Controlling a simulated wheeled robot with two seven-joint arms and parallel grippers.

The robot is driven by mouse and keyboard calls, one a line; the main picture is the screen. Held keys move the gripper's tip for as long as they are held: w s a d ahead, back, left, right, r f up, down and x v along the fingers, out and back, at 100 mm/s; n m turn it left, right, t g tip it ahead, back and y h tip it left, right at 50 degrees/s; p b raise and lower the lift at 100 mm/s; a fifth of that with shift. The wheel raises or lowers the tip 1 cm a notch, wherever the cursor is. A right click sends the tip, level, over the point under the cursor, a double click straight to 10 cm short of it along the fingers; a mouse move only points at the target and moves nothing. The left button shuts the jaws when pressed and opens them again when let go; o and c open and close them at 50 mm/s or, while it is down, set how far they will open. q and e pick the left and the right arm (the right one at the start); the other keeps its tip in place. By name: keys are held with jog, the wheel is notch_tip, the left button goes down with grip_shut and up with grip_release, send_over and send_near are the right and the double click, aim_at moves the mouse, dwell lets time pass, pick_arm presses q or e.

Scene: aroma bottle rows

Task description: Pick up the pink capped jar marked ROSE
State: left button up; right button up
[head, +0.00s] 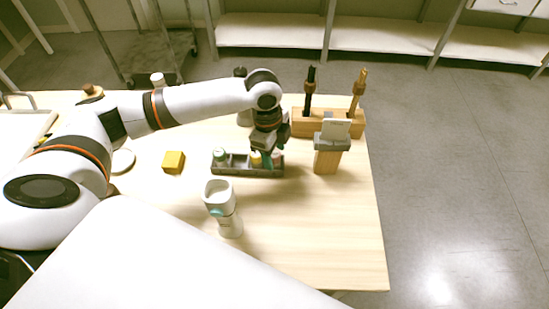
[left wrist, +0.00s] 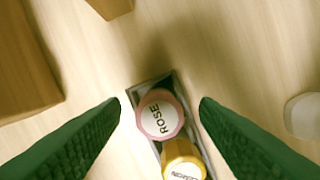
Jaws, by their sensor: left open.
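The pink capped jar marked ROSE (left wrist: 158,117) stands in the end compartment of a dark grey rack (left wrist: 151,84). In the left wrist view it lies between my open green fingertips (left wrist: 160,106), with a gap on both sides. A yellow capped jar (left wrist: 183,162), its label partly cut off, stands beside it. In the head view my left gripper (head: 267,155) points down over the right end of the rack (head: 240,172) and hides the pink jar. The yellow jar (head: 256,159) and a green capped jar (head: 220,155) show there.
A white and teal device (head: 222,203) stands in front of the rack. A wooden stand with a grey top (head: 328,158) is to the right, and a long wooden holder (head: 300,126) with two upright tools is behind. A yellow block (head: 173,162) lies left. The table's right front is clear.

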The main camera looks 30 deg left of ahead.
pick_arm(q)
jog(key=shift+f, duration=0.7)
jog(key=c, duration=1.1)
jog(key=shift+o, duration=0.2)
jog(key=shift+r, duration=0.1)
